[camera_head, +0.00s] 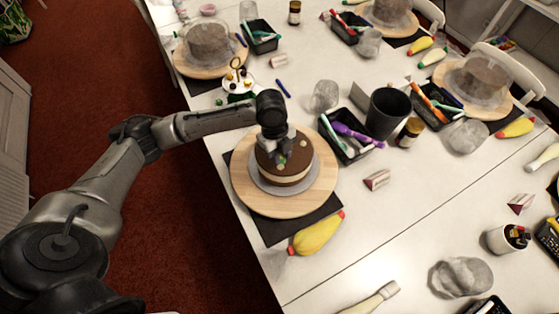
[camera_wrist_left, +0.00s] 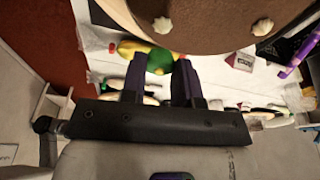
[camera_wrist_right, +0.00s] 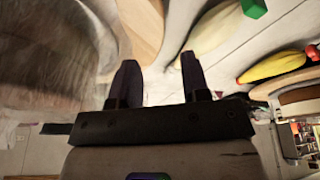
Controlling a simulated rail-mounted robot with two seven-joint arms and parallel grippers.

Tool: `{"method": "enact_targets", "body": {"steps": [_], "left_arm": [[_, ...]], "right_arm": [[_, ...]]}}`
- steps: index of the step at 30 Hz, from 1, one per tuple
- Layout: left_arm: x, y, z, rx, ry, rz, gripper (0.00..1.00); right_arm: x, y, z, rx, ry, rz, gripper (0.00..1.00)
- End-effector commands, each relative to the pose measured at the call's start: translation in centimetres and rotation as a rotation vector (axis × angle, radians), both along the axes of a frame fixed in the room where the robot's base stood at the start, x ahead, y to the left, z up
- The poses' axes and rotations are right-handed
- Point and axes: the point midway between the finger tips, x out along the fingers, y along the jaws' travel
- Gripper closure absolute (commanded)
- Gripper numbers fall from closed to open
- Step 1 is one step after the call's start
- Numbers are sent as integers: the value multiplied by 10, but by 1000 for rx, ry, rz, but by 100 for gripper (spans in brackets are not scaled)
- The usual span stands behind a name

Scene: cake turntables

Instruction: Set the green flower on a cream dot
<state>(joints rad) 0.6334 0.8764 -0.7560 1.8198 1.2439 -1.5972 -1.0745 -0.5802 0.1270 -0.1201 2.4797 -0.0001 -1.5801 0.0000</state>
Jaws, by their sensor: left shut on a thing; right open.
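My left gripper (camera_head: 278,154) is above the top of the brown layered cake (camera_head: 284,176), which stands on a round wooden turntable (camera_head: 252,198). In the left wrist view the gripper (camera_wrist_left: 161,68) is shut on the green flower (camera_wrist_left: 159,61), held between its fingertips. The cake's brown top fills the upper part of that view, with one cream dot (camera_wrist_left: 162,25) just beyond the flower and another cream dot (camera_wrist_left: 263,26) to the right. I cannot tell whether the flower touches the cake. My right gripper (camera_wrist_right: 160,72) is open and empty.
A yellow piping bag (camera_head: 318,234) lies in front of the turntable. A black tray of tools (camera_head: 345,151), a dark cup (camera_head: 386,113) and a cake slice (camera_head: 376,180) stand to the right. A small treat stand (camera_head: 238,84) is behind left.

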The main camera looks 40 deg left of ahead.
Motion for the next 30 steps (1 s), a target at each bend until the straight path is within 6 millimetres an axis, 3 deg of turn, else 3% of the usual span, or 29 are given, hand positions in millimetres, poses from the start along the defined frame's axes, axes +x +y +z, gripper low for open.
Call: {"method": "enact_targets", "body": {"steps": [5, 15, 27, 28, 30], "left_arm": [[0, 3, -5, -1, 0, 1, 93], [0, 3, -42, 1, 2, 1, 92], [0, 2, -45, 1, 0, 1, 92], [0, 2, -44, 1, -1, 1, 67], [0, 2, -44, 1, 0, 1, 61]], "right_arm": [[0, 1, -1, 3, -1, -2, 57], [0, 3, -7, 11, 0, -7, 57], [0, 3, -5, 10, -1, -6, 57], [0, 3, -6, 8, -1, -6, 57], [0, 2, -6, 7, -1, -4, 57]]}}
